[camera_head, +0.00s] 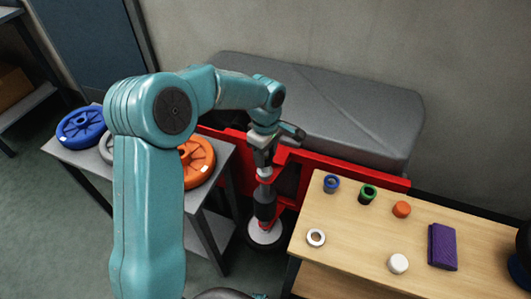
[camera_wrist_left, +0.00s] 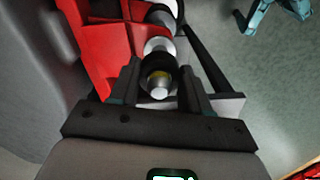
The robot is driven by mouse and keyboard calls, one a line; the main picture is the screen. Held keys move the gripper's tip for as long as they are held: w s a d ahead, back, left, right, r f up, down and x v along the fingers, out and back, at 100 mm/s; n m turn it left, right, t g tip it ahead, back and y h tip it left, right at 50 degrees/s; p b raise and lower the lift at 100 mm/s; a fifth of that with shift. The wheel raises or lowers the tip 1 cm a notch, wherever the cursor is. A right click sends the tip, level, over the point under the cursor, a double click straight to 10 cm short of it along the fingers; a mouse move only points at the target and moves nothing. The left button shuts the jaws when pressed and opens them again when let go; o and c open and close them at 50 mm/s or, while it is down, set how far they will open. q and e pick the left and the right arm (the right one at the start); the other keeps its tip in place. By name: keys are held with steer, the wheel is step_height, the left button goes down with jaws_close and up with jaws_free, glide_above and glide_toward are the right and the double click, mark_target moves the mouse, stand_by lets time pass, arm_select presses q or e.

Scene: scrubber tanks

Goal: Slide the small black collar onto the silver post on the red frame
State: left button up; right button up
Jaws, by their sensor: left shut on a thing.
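My left gripper (camera_head: 263,160) is over the red frame (camera_head: 340,171), above the upright silver post (camera_head: 265,174). In the left wrist view, the fingers of my left gripper (camera_wrist_left: 160,85) are shut on the small black collar (camera_wrist_left: 158,62). The collar appears to be around the silver post, whose bright tip (camera_wrist_left: 159,93) shows on the camera's side with a yellowish band. More of the silver shaft shows beyond the collar. The red frame (camera_wrist_left: 100,45) is beside it. In the head view the collar is too small and covered to make out. My right gripper is not in view.
A grey table at left holds a blue wheel (camera_head: 81,127) and an orange wheel (camera_head: 197,161). A grey padded bench (camera_head: 340,110) stands behind the frame.

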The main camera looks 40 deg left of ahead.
arm_select(q)
steer(key=shift+f+b, duration=0.25)
steer(key=shift+b, duration=0.05)
stand_by(0.6)
steer(key=o, duration=1.3)
steer(key=shift+c, duration=0.2)
steer(key=shift+r, duration=0.15)
steer(key=shift+r+p, duration=1)
steer(key=shift+r, duration=0.4)
steer(key=shift+r, duration=0.1)
steer(key=shift+r+p, duration=2.5)
steer(key=shift+r, duration=0.95)
steer(key=shift+f, duration=0.1)
